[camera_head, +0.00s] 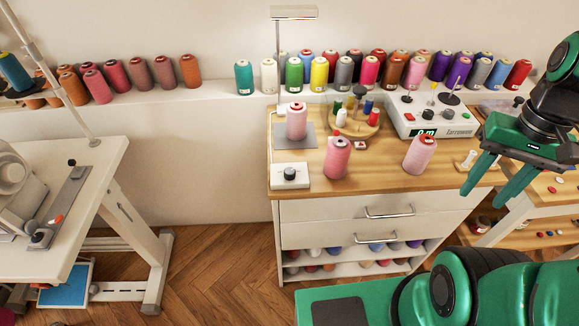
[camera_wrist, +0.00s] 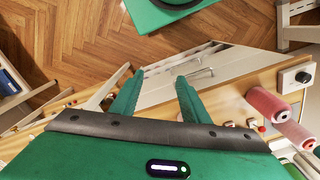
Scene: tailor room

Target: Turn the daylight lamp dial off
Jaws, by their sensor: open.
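The daylight lamp (camera_head: 293,12) is a thin white bar on a slim pole at the back left of the wooden cabinet top. Its dial (camera_head: 290,174) is a dark knob on a white box at the front left corner of the top. The dial also shows at the right of the wrist view (camera_wrist: 303,77). My gripper (camera_head: 479,190) is open and empty, well to the right of the dial, over the cabinet's right end. In the wrist view my gripper (camera_wrist: 158,85) points toward the cabinet's drawers. The dial's exact setting is too small to tell.
Pink thread cones (camera_head: 336,157) stand near the dial, another (camera_head: 420,153) farther right. A white winder machine (camera_head: 432,116) and a round spool stand (camera_head: 358,122) are behind. A sewing table (camera_head: 75,205) stands left, with floor between. Cones line the wall ledge.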

